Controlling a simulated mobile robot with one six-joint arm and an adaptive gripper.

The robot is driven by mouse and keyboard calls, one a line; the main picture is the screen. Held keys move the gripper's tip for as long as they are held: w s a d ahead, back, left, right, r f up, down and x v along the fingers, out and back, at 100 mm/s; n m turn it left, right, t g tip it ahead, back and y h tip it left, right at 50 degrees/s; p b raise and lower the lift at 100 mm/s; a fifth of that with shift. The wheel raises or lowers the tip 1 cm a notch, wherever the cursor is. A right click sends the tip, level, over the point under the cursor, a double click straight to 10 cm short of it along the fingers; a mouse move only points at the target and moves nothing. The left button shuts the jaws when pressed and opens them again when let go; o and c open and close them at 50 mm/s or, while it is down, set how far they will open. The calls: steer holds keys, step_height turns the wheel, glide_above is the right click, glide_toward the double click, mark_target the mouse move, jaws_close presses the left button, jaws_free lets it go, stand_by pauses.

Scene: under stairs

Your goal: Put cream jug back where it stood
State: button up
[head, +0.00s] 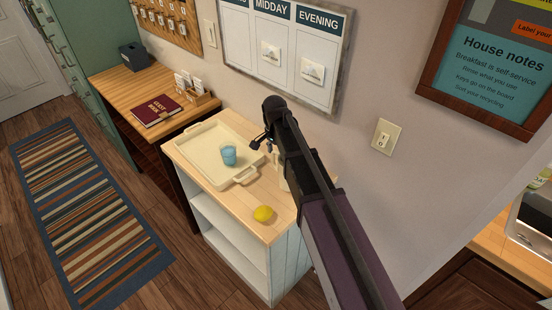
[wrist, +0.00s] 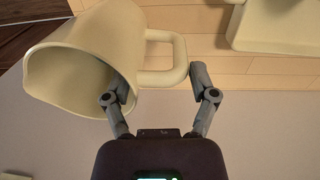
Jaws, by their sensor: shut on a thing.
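The cream jug (wrist: 105,50) fills the upper left of the wrist view, its open mouth toward the lower left of that picture. Its loop handle (wrist: 163,78) points right, between the two fingers of my gripper (wrist: 158,79). My gripper is shut on the jug at the handle. In the head view only a pale sliver of the jug (head: 282,181) shows beside my arm, above the cabinet's wooden top (head: 237,203). My arm hides the rest, and whether the jug touches the top cannot be told.
The wall with a meal board (head: 285,50) rises close behind. Bare wood surrounds the lemon.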

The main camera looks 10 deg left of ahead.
steer(key=shift+w+a+f+b, duration=0.2)
steer(key=shift+w+f+b, duration=0.25)
steer(key=shift+f+b, duration=1.35)
steer(key=shift+f, duration=0.15)
steer(key=o, duration=1.2)
steer(key=shift+r, duration=0.2)
steer(key=r+p, duration=1.2)
steer(key=shift+w+a, duration=0.15)
steer(key=shift+a, duration=0.1)
